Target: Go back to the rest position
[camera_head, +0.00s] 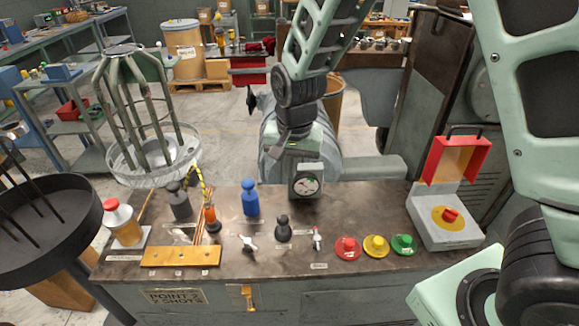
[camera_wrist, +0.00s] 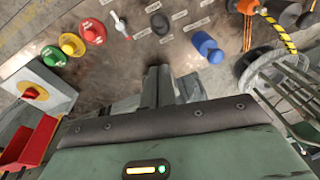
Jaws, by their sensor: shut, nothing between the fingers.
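My gripper (camera_wrist: 160,75) shows in the wrist view as dark fingers below the middle, shut with nothing between them. Beyond them lies the worn brown bench top (camera_head: 340,222). In the head view my arm comes down from the top middle behind the bench. The fingertips cannot be made out there. A round dial gauge (camera_head: 307,185) stands at the bench's rear edge, just below the end of my arm. Whether they touch cannot be told.
A box with a raised red cover (camera_head: 482,158) is at right, a wire cage (camera_head: 150,120) at left.

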